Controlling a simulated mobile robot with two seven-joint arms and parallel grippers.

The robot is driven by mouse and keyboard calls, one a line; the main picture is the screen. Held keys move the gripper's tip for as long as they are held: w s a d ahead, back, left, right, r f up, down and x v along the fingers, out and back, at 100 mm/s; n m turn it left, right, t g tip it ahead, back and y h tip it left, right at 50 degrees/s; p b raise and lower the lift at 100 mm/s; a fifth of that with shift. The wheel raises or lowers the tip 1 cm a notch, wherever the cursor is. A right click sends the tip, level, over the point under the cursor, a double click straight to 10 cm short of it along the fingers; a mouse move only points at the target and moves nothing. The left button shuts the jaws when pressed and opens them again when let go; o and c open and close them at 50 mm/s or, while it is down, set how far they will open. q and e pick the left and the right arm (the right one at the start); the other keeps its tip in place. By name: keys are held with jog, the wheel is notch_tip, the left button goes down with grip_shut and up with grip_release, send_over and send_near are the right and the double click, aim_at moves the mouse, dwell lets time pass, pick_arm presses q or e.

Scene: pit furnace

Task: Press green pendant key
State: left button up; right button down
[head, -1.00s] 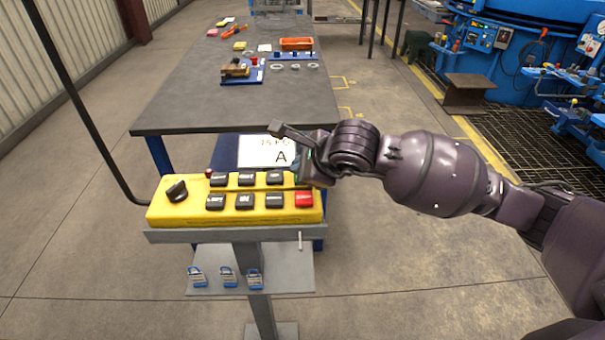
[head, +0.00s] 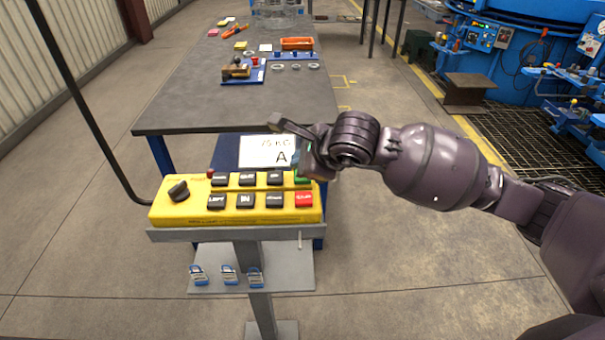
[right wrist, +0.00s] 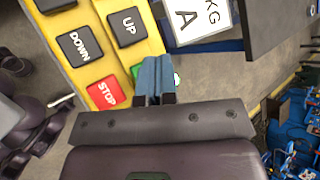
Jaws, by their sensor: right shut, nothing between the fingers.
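The yellow pendant box (head: 170,212) stands on a grey stand and carries several black keys, a red STOP key (head: 304,200) and a green key (head: 302,180) at its upper right. The green key is partly hidden by my right gripper (head: 309,170). In the right wrist view, a small part of the green key (right wrist: 136,71) shows beside the fingertips (right wrist: 155,62), with the STOP key (right wrist: 104,94) and UP key (right wrist: 127,27) near. My right gripper is shut and empty, its tips at or just above the green key; I cannot tell whether they touch. My left gripper is out of view.
A dark-topped table (head: 235,105) with small parts and an orange tray (head: 297,44) stands behind the pendant. A white sign (head: 266,151) hangs at its front. Several padlocks (head: 229,275) lie on the shelf below. Blue machinery stands at the right.

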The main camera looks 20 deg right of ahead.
jog(key=shift+r+p, duration=1.15)
jog(key=shift+r, duration=1.35)
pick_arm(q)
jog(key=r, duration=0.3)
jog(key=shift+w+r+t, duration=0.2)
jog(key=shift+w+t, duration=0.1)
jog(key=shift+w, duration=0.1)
